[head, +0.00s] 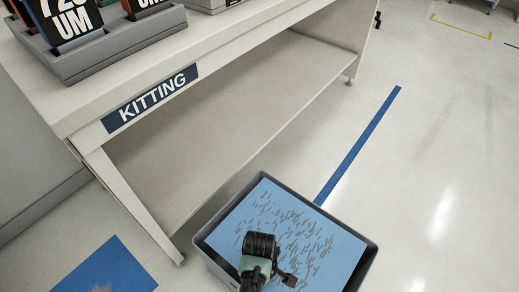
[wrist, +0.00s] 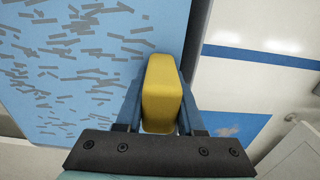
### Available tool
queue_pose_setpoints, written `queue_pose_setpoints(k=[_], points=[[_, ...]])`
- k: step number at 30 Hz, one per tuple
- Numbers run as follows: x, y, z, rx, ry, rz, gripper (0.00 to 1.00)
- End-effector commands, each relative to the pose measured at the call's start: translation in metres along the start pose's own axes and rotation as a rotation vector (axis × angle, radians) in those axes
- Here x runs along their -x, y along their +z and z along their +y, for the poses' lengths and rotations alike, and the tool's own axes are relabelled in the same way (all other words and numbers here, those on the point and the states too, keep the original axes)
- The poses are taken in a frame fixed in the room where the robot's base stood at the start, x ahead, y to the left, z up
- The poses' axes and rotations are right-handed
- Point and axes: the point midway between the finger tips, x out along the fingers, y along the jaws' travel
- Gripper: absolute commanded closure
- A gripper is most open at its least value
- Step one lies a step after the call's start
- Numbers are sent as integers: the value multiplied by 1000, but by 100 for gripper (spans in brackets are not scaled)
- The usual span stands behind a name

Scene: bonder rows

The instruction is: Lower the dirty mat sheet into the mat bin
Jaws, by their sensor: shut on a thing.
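The dirty mat sheet (head: 315,240) is light blue with many short grey marks. It lies flat within the rim of the dark grey mat bin (head: 227,208) in the head view; its height above the bin floor cannot be told. The sheet (wrist: 75,70) fills the left of the wrist view. My gripper (wrist: 160,98) has its blue fingers shut on a yellow block (wrist: 162,85) beside the sheet's edge. Whether the block is joined to the sheet is hidden. In the head view my wrist covers the bin's near part and the fingertips are unclear.
A pale bench with a KITTING label (head: 150,97) stands left of the bin, with a lower shelf (head: 230,110). A grey tray (head: 110,50) of labelled cards is on top. A blue floor mat (head: 105,270) lies lower left. Blue tape (head: 360,145) crosses the open floor at right.

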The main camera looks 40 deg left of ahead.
Motion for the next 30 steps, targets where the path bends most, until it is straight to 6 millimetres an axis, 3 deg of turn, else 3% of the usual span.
queue_pose_setpoints(k=[30], points=[[-102,0,0,0,1,0,100]])
